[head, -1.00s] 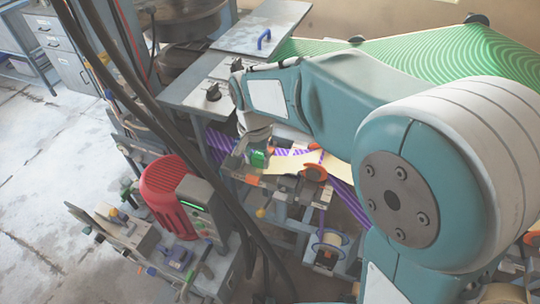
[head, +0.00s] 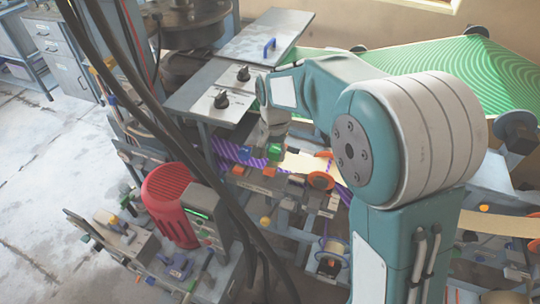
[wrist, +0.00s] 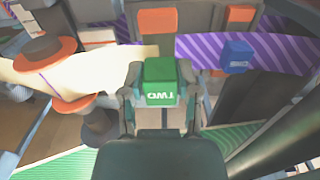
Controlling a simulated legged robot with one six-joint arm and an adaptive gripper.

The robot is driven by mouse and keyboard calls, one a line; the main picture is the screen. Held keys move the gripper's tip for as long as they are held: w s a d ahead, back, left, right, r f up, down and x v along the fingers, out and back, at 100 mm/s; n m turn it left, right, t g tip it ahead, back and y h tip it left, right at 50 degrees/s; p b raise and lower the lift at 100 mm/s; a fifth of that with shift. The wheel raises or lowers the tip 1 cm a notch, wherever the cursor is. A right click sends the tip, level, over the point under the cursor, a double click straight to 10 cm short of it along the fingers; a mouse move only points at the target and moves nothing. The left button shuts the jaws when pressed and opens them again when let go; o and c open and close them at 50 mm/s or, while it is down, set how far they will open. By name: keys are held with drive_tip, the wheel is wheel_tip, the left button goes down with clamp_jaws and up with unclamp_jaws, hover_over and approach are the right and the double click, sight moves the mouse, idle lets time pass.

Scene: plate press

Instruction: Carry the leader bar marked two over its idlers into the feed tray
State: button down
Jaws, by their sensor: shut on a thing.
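My gripper (wrist: 164,90) is shut on a green block marked TWO (wrist: 161,82), the leader bar, whose lettering is upside down in the wrist view. The bar also shows in the head view (head: 274,151). A cream strip (wrist: 110,70) runs left from the bar to an orange-flanged idler (wrist: 48,60); it also shows in the head view (head: 300,163), near an orange-ended roller (head: 322,180). I cannot tell for certain which surface is the feed tray.
A purple striped web (wrist: 285,50) with a blue block (wrist: 236,55) lies beyond the bar. A red motor (head: 170,192) stands at left. Thick dark cables (head: 215,195) cross the head view. A green patterned web (head: 440,80) is behind my arm.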

drive_tip(key=d, duration=0.1)
drive_tip(key=w+d+f, duration=0.1)
drive_tip(key=shift+w+d+f, duration=0.1)
drive_tip(key=shift+w+d, duration=0.05)
drive_tip(key=shift+d, duration=0.15)
drive_tip(key=shift+f, duration=0.35)
drive_tip(key=a+f, duration=0.1)
drive_tip(key=f, duration=0.2)
drive_tip(key=shift+a, duration=0.35)
drive_tip(key=shift+d+f, duration=0.1)
drive_tip(key=shift+f, duration=0.1)
drive_tip(key=shift+d+f, duration=0.35)
drive_tip(key=shift+d, duration=0.15)
drive_tip(key=shift+a, duration=0.1)
drive_tip(key=shift+c, duration=1.3)
unclamp_jaws()
drive_tip(key=shift+a, duration=0.3)
drive_tip(key=shift+d, duration=0.2)
